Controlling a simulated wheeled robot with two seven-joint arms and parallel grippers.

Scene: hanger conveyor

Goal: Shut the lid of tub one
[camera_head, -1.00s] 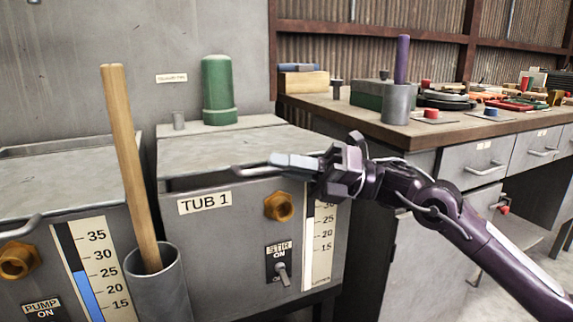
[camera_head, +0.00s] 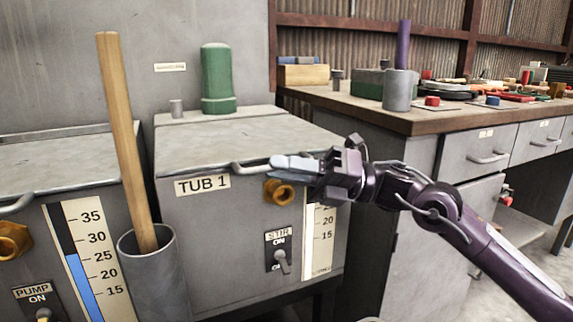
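Tub one (camera_head: 190,240) is a grey metal box labelled "TUB 1". Its grey lid (camera_head: 215,145) lies over the top, and its front edge meets the tub's front face with no clear gap showing. A bar handle (camera_head: 245,169) runs along the lid's front edge. My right gripper (camera_head: 280,163) comes in from the right, its fingertips at the right end of the handle, just above the brass fitting (camera_head: 279,192). I cannot tell whether the fingers touch or hold the handle. My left gripper is not in view.
A second tub (camera_head: 55,165) stands at the left. A grey tube (camera_head: 150,270) holding a wooden stick (camera_head: 122,130) stands in front between the tubs. A green motor housing (camera_head: 217,80) is behind the lid. A workbench (camera_head: 420,122) stands at the right.

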